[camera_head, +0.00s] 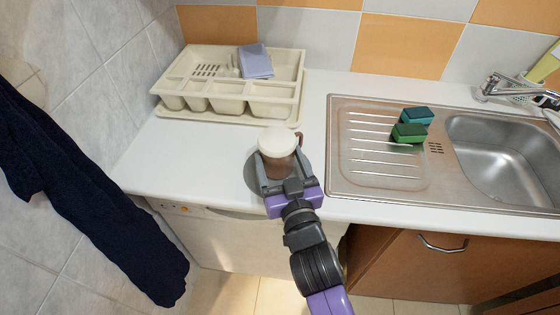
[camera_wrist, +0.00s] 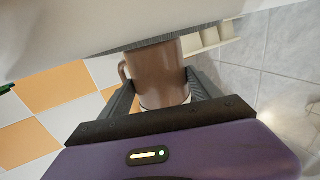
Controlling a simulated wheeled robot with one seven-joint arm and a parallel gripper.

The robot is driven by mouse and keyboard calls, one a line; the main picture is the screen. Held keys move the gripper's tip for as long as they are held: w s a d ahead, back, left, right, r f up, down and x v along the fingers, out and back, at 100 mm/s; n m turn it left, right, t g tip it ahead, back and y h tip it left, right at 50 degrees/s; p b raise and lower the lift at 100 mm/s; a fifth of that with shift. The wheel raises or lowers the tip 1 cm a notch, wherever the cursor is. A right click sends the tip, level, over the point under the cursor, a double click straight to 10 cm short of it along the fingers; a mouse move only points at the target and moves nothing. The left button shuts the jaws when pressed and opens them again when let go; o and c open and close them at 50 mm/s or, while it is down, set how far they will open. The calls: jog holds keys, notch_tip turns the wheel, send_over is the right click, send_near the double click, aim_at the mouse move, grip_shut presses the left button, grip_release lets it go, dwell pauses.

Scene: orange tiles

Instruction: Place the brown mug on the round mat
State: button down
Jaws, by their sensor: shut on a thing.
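The brown mug (camera_head: 281,168) is upright at the front of the white counter, with a pale round top and its handle to the right. My gripper (camera_head: 281,172) is shut on the mug from the front, one finger on each side. The round mat (camera_head: 251,177) is grey and lies under the mug, partly hidden by it and my gripper. In the wrist view the mug (camera_wrist: 157,74) is between my two fingers (camera_wrist: 160,95), and its base meets the grey edge of the mat (camera_wrist: 205,36). I cannot tell whether the base rests on the mat or hovers just over it.
A cream cutlery tray (camera_head: 230,103) with a blue-grey cloth (camera_head: 255,61) stands behind the mug. A steel sink (camera_head: 385,180) with green and teal sponges (camera_head: 409,132) is to the right. A dark cloth (camera_head: 85,190) hangs at left. Counter left of the mat is clear.

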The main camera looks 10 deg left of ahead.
jog(key=shift+f, duration=0.1)
jog(key=shift+f, duration=0.15)
jog(key=shift+c, duration=0.7)
grip_release()
jog(key=shift+s+d, duration=0.1)
jog(key=shift+s, duration=0.15)
jog(key=b+v, duration=0.2)
jog(key=v, duration=0.9)
jog(key=shift+s+b, duration=0.25)
jog(key=shift+b, duration=0.05)
